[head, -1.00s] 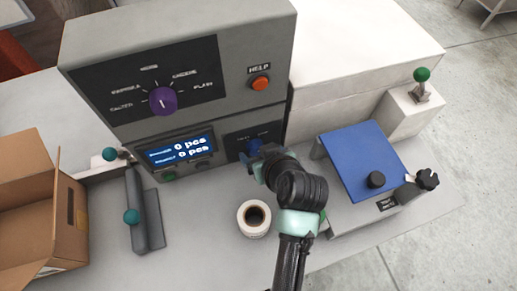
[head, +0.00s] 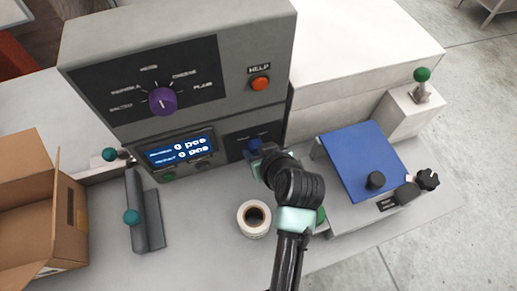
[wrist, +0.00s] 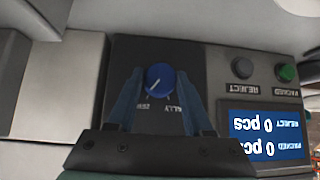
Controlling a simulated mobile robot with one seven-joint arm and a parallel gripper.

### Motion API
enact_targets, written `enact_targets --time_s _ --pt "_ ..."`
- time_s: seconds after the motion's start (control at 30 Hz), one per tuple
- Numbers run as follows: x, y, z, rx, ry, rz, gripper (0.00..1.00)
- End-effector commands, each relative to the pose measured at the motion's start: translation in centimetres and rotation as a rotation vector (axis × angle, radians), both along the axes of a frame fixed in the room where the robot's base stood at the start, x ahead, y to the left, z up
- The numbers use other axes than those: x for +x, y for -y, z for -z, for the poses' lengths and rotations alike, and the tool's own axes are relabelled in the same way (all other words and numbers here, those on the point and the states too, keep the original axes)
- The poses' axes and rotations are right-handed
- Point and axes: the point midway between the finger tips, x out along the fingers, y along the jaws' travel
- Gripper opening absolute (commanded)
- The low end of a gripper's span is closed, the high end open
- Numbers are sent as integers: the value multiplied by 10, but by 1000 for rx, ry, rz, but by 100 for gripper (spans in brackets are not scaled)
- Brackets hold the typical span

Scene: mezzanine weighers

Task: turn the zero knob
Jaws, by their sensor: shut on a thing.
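The zero knob is a blue round knob (wrist: 160,80) with a white pointer line slanting to the lower left in the wrist view. It sits on a dark panel, by a partly covered label that reads upside down. In the head view the knob (head: 254,144) shows on the lower right of the grey console. My gripper (wrist: 160,88) is shut on it, one finger on each side. In the head view my gripper (head: 262,155) reaches the panel from the front right and covers part of it. The display (wrist: 263,133) reads 0 pcs on both lines.
A blue-topped scale (head: 360,160) is to the right. An open cardboard box (head: 35,215) and a grey lever unit (head: 150,220) are to the left. A purple dial (head: 162,101) sits above.

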Motion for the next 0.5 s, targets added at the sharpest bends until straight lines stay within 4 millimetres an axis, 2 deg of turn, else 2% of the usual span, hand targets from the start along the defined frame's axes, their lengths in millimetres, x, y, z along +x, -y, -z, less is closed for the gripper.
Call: enact_targets --time_s 0.27,0.5 --pt "-1 -2 0 -61 18 -3 0" --pt "-2 -4 0 -217 68 -7 0"
